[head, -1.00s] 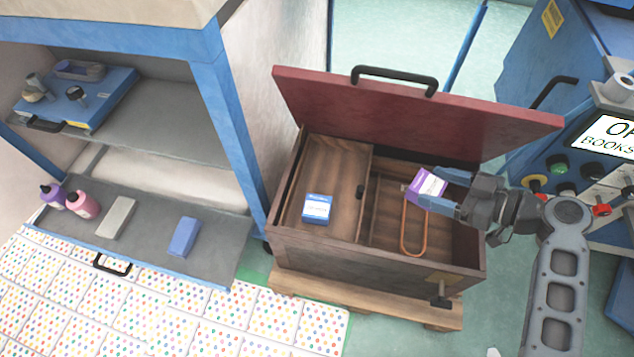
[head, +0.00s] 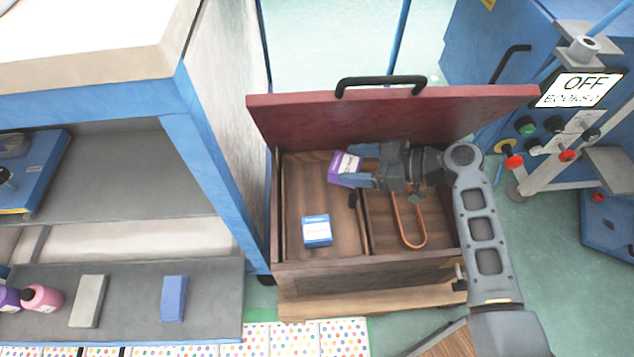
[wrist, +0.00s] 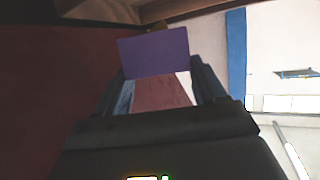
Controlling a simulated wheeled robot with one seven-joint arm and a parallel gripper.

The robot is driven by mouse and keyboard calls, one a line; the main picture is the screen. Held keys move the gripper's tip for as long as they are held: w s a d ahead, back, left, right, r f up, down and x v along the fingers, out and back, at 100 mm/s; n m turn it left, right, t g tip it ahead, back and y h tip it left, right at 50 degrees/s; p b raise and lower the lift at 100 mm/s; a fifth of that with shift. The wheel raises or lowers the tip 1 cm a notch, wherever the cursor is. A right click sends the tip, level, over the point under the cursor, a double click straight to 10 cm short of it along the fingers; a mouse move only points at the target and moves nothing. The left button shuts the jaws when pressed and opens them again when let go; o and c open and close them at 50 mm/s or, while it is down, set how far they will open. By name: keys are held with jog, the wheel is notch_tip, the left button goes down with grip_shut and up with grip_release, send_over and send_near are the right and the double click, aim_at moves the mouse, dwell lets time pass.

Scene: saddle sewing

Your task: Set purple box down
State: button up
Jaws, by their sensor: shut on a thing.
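The purple box (head: 343,168) has a white label and is held in my gripper (head: 357,167), which is shut on it. In the head view it is over the left compartment of the open wooden chest (head: 365,277), toward the back near the red lid. Whether it touches the compartment floor cannot be told. In the wrist view the purple box (wrist: 154,52) sits between the two fingers of my gripper (wrist: 160,80). A blue box (head: 317,230) with a white label lies in the same left compartment, nearer the front.
The red lid (head: 400,125) stands open behind the chest. A copper-coloured loop (head: 421,240) lies in the right compartment. A blue-framed shelf (head: 214,160) stands close on the left, with a grey block (head: 89,300) and a blue block (head: 174,298) on its lower board.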

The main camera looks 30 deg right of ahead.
jog(key=x, duration=0.3)
jog(key=f+b+x, duration=0.1)
jog(key=x, duration=0.4)
jog(key=shift+w+d+f+b, duration=0.1)
jog(key=shift+w+f+b, duration=0.05)
jog(key=shift+f+b, duration=0.95)
jog(key=shift+f, duration=1.15)
jog(key=o, duration=1.1)
jog(key=shift+d+r, duration=0.1)
jog(key=shift+d, duration=0.05)
jog(key=p+v, duration=0.2)
jog(key=v, duration=1)
jog(key=shift+p, duration=0.3)
